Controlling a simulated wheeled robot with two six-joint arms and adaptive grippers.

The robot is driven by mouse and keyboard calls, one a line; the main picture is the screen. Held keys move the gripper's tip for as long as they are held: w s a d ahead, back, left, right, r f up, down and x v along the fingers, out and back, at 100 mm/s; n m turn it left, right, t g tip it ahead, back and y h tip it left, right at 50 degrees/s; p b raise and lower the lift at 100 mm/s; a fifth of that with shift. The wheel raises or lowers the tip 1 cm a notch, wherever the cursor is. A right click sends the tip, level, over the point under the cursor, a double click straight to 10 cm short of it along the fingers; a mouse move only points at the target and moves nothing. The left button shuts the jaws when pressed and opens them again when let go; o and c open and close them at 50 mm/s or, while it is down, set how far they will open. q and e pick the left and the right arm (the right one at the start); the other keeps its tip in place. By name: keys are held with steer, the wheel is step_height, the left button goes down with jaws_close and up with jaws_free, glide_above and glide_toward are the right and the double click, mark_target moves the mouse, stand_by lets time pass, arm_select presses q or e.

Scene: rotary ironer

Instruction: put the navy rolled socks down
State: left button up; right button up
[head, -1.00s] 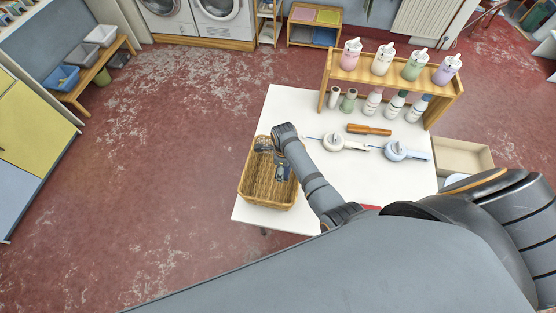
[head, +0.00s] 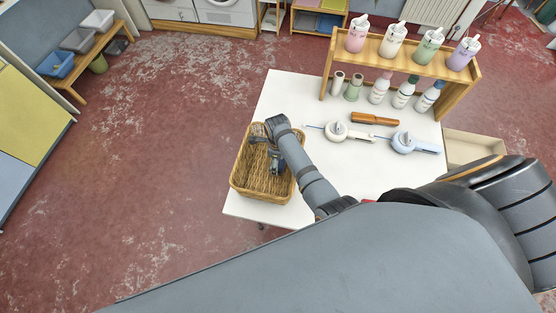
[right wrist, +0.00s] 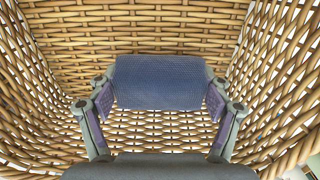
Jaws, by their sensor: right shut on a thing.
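The navy rolled socks (right wrist: 160,83) show in the right wrist view as a dark blue ribbed roll between the two fingers of my right gripper (right wrist: 160,100). The gripper is shut on them, inside the wicker basket (right wrist: 140,40). Woven walls surround the socks; whether they touch the basket's bottom I cannot tell. In the head view the basket (head: 243,178) stands at the left edge of the white table (head: 262,211). My right gripper (head: 277,168) reaches down into it, and the socks are hard to make out there. My left gripper is not in view.
On the table right of the basket lie a white round device (head: 337,131), a light blue one (head: 404,143) and an orange-brown bar (head: 375,119). A wooden rack (head: 456,94) with several bottles stands behind. An open box (head: 474,149) is at the right. Red floor lies left.

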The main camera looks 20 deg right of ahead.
steer(key=shift+a+f, duration=0.1)
steer(key=shift+f, duration=0.05)
steer(key=o, duration=0.9)
steer(key=shift+o, duration=1.2)
steer(key=shift+w, duration=0.1)
step_height(320, 180, up, 12)
steer(key=shift+r, duration=0.2)
